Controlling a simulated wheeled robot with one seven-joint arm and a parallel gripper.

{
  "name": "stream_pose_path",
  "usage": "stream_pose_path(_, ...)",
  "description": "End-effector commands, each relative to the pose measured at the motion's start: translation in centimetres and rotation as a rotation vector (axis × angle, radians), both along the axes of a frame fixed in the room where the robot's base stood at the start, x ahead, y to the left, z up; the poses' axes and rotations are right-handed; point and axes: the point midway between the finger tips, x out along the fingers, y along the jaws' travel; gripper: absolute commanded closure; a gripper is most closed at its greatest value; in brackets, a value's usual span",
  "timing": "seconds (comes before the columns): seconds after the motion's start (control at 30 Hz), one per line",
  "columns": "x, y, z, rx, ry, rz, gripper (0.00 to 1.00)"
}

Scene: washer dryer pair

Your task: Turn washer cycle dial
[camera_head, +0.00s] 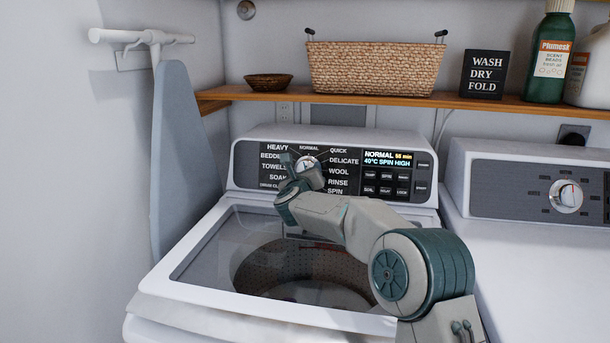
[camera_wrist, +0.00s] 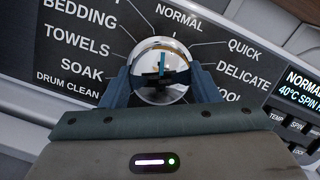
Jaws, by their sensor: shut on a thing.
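The washer's cycle dial (camera_head: 308,161) is a round, shiny chrome knob on the dark control panel. Cycle names such as NORMAL, QUICK, DELICATE, BEDDING, TOWELS and SOAK ring it. In the wrist view the dial (camera_wrist: 160,62) sits between the two blue-grey fingers of my gripper (camera_wrist: 160,84), one on each side. My gripper (camera_head: 303,168) is shut on the dial in the head view, where it hides part of it. A blue mark on the knob's face points roughly up, near NORMAL. The washer display (camera_head: 388,158) reads NORMAL and 40°C SPIN HIGH.
The washer's glass lid (camera_head: 215,240) is closed below my arm. The dryer (camera_head: 530,240) with its own dial (camera_head: 568,196) stands at the right. A wooden shelf (camera_head: 440,100) with a basket (camera_head: 375,68) hangs above.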

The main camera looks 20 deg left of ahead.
Motion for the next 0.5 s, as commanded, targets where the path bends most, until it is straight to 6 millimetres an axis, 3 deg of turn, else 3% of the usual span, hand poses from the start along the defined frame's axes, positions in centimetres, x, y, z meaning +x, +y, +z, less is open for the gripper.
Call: stream_pose_path(0.5, -0.02, -0.14, 0.42, -0.474, -0.027, 0.128, 0.67)
